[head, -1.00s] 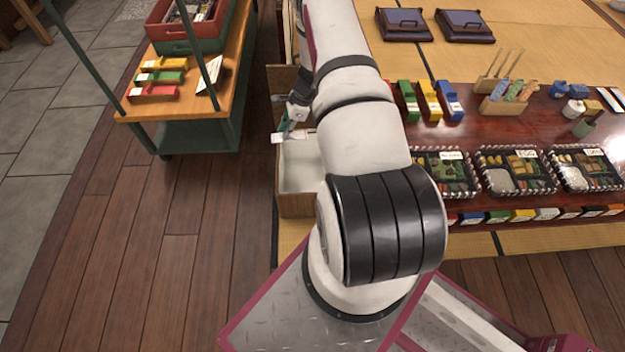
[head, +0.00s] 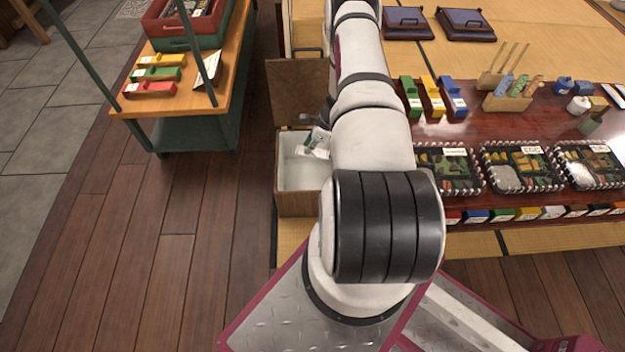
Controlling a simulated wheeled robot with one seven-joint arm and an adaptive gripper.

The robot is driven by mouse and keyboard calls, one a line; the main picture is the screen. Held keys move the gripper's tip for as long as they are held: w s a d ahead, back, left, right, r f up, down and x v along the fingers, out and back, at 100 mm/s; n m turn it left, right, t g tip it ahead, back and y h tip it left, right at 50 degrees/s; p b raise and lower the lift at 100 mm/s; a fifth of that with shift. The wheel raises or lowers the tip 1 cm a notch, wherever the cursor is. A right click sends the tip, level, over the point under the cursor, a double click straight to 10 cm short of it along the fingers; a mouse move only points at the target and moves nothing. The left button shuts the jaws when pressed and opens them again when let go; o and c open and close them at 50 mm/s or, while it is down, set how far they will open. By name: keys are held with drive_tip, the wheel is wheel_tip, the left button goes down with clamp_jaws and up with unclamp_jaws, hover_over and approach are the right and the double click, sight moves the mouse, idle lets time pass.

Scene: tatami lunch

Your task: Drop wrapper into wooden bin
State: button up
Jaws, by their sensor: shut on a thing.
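The wooden bin (head: 299,203) stands left of the low table, with brown wooden sides and a pale inside. Its wooden lid (head: 296,82) stands raised at the back. My gripper (head: 316,143) is over the bin's opening, near its right side, partly hidden by my arm. It is shut on a small white wrapper (head: 313,152), which shows at the fingertips. I cannot tell whether the wrapper is above the rim or a little below it.
A dark red low table (head: 465,125) on the right holds several bento boxes (head: 520,167) and coloured blocks. A wooden cart (head: 225,70) stands at the left with a red crate (head: 160,30). Plank floor (head: 150,240) between cart and bin is clear.

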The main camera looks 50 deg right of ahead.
drive_tip(key=shift+f, duration=0.55)
drive_tip(key=o, duration=0.8)
drive_tip(key=shift+c, duration=0.2)
drive_tip(key=shift+r, duration=0.15)
drive_tip(key=v, duration=1.1)
drive_tip(key=shift+s+r, duration=0.2)
drive_tip(key=shift+r, duration=0.15)
